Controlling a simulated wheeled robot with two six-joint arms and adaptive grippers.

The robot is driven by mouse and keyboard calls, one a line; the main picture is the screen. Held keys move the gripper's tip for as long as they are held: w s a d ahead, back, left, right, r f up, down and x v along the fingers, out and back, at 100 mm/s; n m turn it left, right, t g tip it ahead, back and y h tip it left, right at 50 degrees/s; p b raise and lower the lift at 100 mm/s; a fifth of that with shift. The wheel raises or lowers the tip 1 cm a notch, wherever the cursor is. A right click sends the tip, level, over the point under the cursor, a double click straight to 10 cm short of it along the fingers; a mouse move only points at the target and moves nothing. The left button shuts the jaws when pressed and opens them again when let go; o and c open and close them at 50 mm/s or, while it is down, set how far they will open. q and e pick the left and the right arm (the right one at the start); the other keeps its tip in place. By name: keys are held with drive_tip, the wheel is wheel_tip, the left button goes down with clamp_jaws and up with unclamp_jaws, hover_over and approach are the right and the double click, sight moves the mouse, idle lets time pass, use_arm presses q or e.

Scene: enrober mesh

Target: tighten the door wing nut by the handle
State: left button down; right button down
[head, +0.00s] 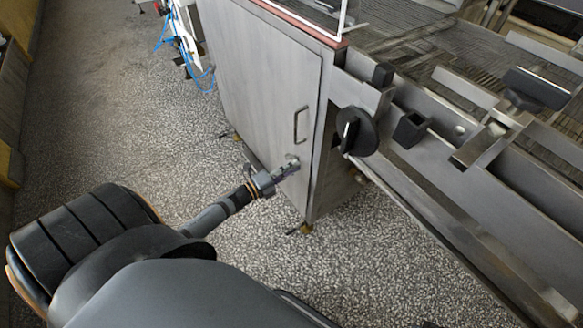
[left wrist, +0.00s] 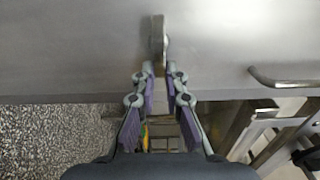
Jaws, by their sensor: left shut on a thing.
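The steel door (head: 262,90) of the machine cabinet is closed, with a bar handle (head: 301,124) near its right edge. The small metal wing nut (head: 293,158) is on the door just below the handle. My left gripper (head: 286,170) is at the door and shut on the wing nut. In the left wrist view, the wing nut (left wrist: 158,38) sticks out beyond the fingertips (left wrist: 160,70), and its lower end is hidden between them. The handle (left wrist: 285,82) shows to the right there, apart from the fingers. My right gripper is not in view.
A conveyor frame with a mesh belt (head: 400,40) and a black round knob (head: 354,131) stands right of the door. Cabinet feet (head: 304,229) rest on the speckled floor (head: 110,120), which is open to the left. Blue cables (head: 200,75) lie at the back.

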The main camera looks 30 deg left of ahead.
use_arm(q)
drive_tip(key=shift+f, duration=0.1)
drive_tip(key=c, duration=1.4)
unclamp_jaws()
drive_tip(key=v, duration=1.2)
drive_tip(key=shift+f, duration=0.1)
